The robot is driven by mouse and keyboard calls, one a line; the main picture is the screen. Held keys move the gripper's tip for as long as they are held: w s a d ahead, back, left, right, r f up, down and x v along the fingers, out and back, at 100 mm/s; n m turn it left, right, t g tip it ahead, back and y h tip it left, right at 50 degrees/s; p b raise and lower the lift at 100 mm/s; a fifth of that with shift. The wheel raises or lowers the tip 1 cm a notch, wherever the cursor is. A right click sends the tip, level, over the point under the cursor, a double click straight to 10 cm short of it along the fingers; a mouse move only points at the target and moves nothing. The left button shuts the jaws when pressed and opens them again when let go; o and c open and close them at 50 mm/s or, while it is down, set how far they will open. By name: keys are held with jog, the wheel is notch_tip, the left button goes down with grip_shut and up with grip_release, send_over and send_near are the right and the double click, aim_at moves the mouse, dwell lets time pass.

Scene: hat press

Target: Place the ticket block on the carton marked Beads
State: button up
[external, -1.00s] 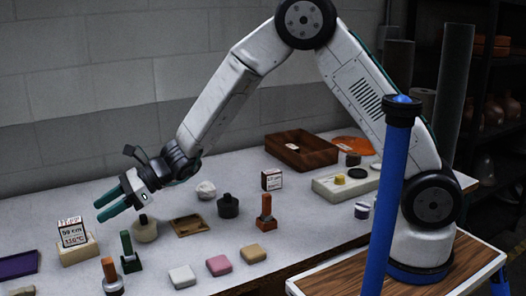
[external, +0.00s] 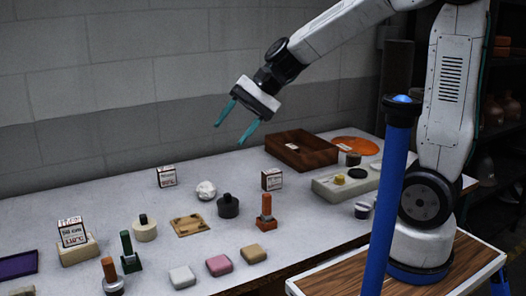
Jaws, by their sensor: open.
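My gripper (external: 234,132) is open and empty, its two teal fingers pointing down-left, high above the back of the table. A white box-like piece with dark and red print (external: 72,232) stands on a cream block (external: 78,251) at the left front. Two similar small printed pieces stand further back: one at the back left (external: 166,177) and one right of centre (external: 272,180). The print is too small to read surely, so I cannot tell which is marked Beads or which is the ticket block. My gripper is apart from all of them.
A brown open tray (external: 324,160), an orange disc (external: 356,146) and a pale slab (external: 330,191) lie at the back right. A wooden tray (external: 190,229), dark weight (external: 228,207), upright stamps (external: 265,208) and coloured blocks (external: 219,266) fill the middle. A blue post (external: 385,215) stands in front.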

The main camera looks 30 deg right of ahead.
jog(key=s+d+n+t+h, duration=0.1)
jog(key=s+d+h, duration=0.3)
jog(key=d, duration=1)
jog(key=s+d+f+n+t+h, duration=0.1)
jog(key=s+d+n+h, duration=0.3)
jog(key=s+d, duration=0.6)
jog(key=d+h, duration=0.1)
jog(key=d, duration=0.4)
jog(key=shift+s+f, duration=0.25)
jog(key=shift+s, duration=0.05)
